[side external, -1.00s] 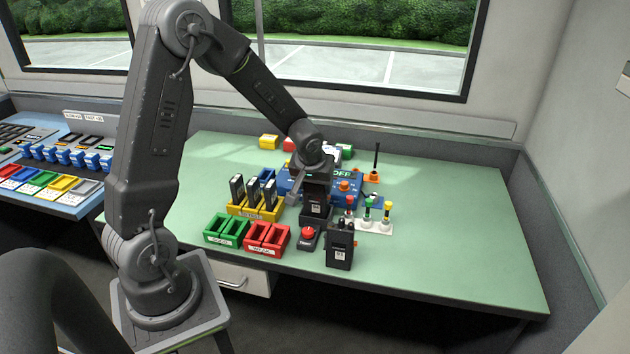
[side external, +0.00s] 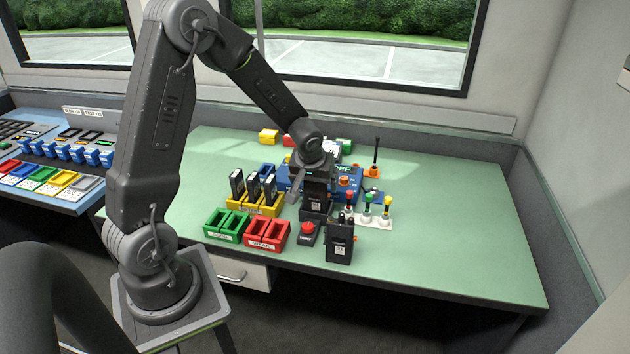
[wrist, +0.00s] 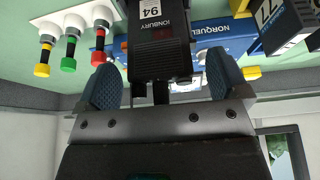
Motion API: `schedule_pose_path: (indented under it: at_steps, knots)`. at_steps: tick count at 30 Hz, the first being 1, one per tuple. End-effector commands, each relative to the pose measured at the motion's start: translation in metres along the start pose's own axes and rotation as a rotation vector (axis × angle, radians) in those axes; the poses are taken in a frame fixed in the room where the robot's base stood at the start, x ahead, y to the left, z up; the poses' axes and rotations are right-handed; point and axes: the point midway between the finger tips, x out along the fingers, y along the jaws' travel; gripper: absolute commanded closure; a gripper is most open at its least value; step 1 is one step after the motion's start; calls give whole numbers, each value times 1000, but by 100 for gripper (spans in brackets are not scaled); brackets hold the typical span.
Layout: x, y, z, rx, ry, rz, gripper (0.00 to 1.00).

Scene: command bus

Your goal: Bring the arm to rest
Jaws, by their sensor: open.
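My gripper (side external: 303,186) hangs low over the middle of the green table in the side external view, partly hidden by my arm. In the wrist view my gripper (wrist: 163,80) is open, with a blue-padded finger on each side. A black unit labelled 94 (wrist: 158,45) stands between and beyond the fingers, with gaps visible on both sides. In the side external view this black unit (side external: 316,204) stands upright just below my wrist. I cannot tell how far it reaches between the fingers.
A second black unit (side external: 340,244) and a red button (side external: 307,229) stand in front. Red bins (side external: 267,234), green bins (side external: 228,226) and a yellow rack (side external: 262,208) are at left. A blue box (side external: 346,193) and coloured-knob levers (side external: 370,218) are close by. The table's right side is clear.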

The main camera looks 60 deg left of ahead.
Motion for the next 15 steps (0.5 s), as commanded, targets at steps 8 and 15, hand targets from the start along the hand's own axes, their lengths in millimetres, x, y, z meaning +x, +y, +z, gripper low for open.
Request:
schedule_pose_path:
  at_steps: [8,15]
  knots:
    - [0,0,1,0,-2,-1,0]
    - [-5,0,-2,-2,0,-1,0]
